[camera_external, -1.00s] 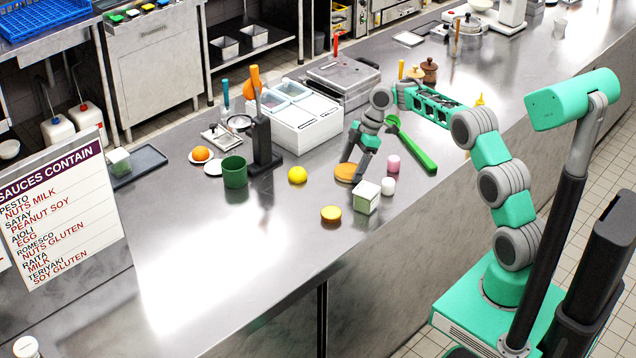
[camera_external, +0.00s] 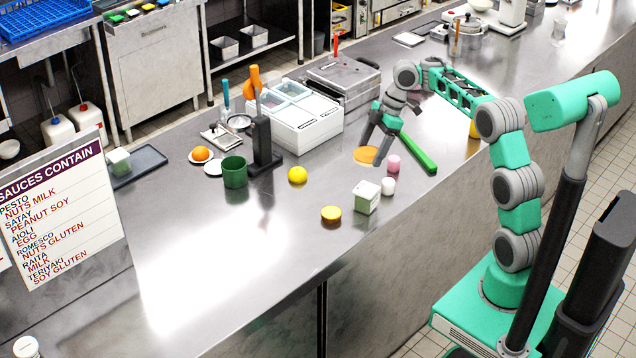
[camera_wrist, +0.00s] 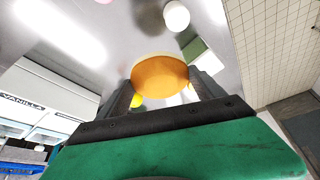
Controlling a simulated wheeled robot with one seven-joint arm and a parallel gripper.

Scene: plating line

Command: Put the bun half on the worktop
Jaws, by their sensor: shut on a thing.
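The bun half (camera_external: 364,155) is a flat, round, orange-tan disc. My gripper (camera_external: 374,153) is shut on it, with the disc between the fingertips. In the wrist view the bun half (camera_wrist: 160,74) fills the space between the two dark fingers of my gripper (camera_wrist: 162,88). It appears held above the steel worktop (camera_external: 235,265), though the exact gap under it is hard to judge.
A pink cylinder (camera_external: 393,163), a white round piece (camera_external: 388,186) and a green-white cube (camera_external: 366,197) stand close by. A long green tool (camera_external: 418,153) lies behind. A yellow ball (camera_external: 297,175) and a small golden round thing (camera_external: 331,214) are to the left. The front-left worktop is clear.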

